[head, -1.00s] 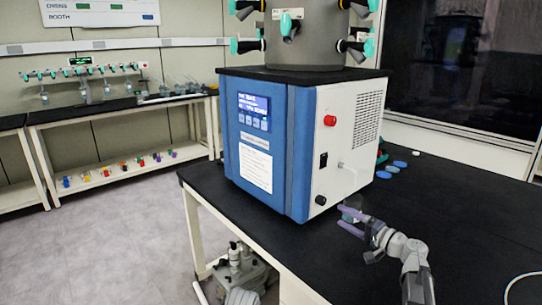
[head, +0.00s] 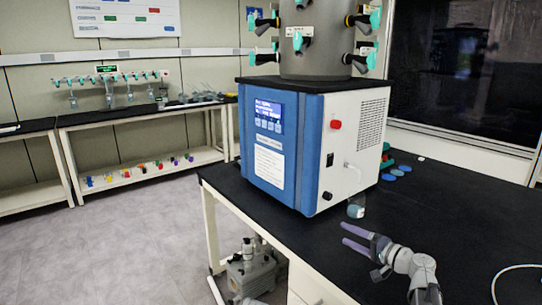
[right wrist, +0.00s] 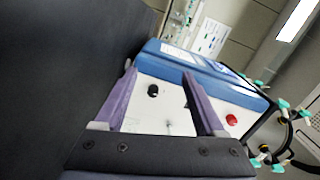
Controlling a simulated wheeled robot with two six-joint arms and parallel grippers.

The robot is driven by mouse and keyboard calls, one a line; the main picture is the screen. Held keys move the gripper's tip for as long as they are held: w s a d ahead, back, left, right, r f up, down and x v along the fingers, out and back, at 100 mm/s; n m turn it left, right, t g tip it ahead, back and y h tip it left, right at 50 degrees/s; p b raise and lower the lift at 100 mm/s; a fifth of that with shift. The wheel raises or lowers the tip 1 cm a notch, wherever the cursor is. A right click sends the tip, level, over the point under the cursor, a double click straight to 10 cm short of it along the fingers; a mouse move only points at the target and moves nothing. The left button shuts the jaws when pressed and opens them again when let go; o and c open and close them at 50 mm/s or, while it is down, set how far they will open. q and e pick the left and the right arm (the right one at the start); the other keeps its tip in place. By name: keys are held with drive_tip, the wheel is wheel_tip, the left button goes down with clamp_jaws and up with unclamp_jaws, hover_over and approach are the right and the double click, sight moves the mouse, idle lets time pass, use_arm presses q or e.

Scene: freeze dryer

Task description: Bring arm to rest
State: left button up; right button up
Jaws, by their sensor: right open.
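My right gripper (head: 357,239) is open and empty above the black bench, in front of the freeze dryer's right side. Its purple fingers also show in the right wrist view (right wrist: 158,100), spread apart with nothing between them. The blue and white freeze dryer (head: 305,145) stands on the bench; its white side panel (right wrist: 160,107) lies beyond the fingers in the right wrist view. A small clear flask (head: 356,207) with bluish content is on the bench by the dryer's side, apart from the fingertips. My left gripper is not in view.
A white cable (head: 497,285) is at the lower right. A grey pump (head: 250,270) is below the bench. A shelf bench (head: 140,150) stands at the back left.

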drive_tip(key=s+a+f+n+g+h+p, duration=0.1)
drive_tip(key=s+a+f+n+g+p, duration=0.15)
drive_tip(key=s+a+g+p, duration=0.55)
drive_tip(key=s+a+f+n+g+h+p, duration=0.15)
drive_tip(key=s+a+n, duration=0.35)
drive_tip(key=a, duration=0.6)
drive_tip(key=s+r+n+g+h+p, duration=0.1)
drive_tip(key=s+h+p, duration=0.3)
drive_tip(key=s, duration=0.4)
drive_tip(key=s+r+n+g+h+p, duration=0.1)
drive_tip(key=s+n+g+h+p, duration=0.1)
drive_tip(key=s+h+p, duration=0.2)
drive_tip(key=s+h, duration=0.2)
drive_tip(key=s, duration=0.2)
drive_tip(key=shift+s+d+r+g+p, duration=0.25)
drive_tip(key=shift+d+r+g+p, duration=0.05)
drive_tip(key=shift+d+g+p, duration=0.1)
drive_tip(key=shift+a, duration=0.1)
